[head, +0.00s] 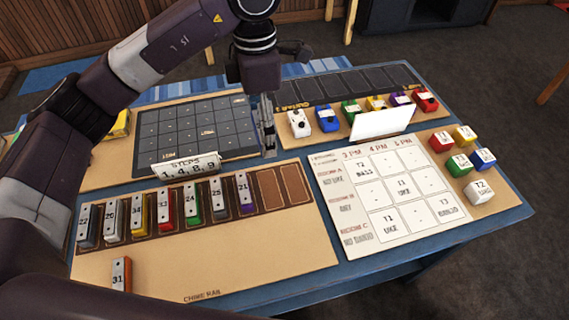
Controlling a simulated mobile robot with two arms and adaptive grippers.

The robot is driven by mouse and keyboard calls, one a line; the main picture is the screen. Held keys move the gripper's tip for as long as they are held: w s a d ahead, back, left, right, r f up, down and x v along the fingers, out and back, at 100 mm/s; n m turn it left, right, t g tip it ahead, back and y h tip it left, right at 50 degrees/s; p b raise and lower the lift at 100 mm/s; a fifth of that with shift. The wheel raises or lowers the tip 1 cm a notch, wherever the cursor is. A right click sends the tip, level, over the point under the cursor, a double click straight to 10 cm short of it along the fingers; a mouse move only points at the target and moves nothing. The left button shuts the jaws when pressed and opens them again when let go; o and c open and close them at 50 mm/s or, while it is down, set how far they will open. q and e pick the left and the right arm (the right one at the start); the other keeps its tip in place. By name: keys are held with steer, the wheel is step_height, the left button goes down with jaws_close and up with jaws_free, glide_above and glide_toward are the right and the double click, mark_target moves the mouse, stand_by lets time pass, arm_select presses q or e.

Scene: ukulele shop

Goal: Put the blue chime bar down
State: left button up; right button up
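The chime rail (240,250) is a tan board with a brown slotted strip. Several numbered chime bars stand in its left slots. The leftmost, numbered 22 (87,226), looks dark blue. The bar numbered 21 (245,193) looks violet and stands last in the row, beside two empty slots (281,188). An orange bar numbered 31 (121,274) stands apart at the front left. My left gripper (268,152) points down just behind the empty slots. Its fingers show edge-on, so I cannot tell their opening; no bar shows clearly between them. My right gripper is out of view.
A "STEPS 1, 4, 8, 9" card (188,168) stands behind the bars, before a dark grid board (205,130). Coloured pedals (299,122) and a blank white card (383,123) stand at back right. A schedule board (330,210) with coloured cubes (441,141) lies right.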

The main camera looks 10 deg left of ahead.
arm_select(q)
steer(key=shift+w+d+f, duration=0.1)
steer(key=shift+w+d, duration=0.1)
steer(key=shift+s+f, duration=0.2)
steer(key=shift+f, duration=1.05)
step_height(320, 180, down, 4)
steer(key=p, duration=0.3)
glide_above(270, 189)
step_height(270, 189, down, 8)
steer(key=shift+f, duration=0.2)
step_height(270, 189, down, 4)
steer(key=shift+f+p, duration=0.2)
steer(key=shift+p, duration=0.15)
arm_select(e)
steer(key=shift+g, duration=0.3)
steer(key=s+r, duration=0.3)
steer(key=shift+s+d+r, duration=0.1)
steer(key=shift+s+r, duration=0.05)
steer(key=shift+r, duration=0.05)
arm_select(q)
steer(key=shift+f, duration=0.1)
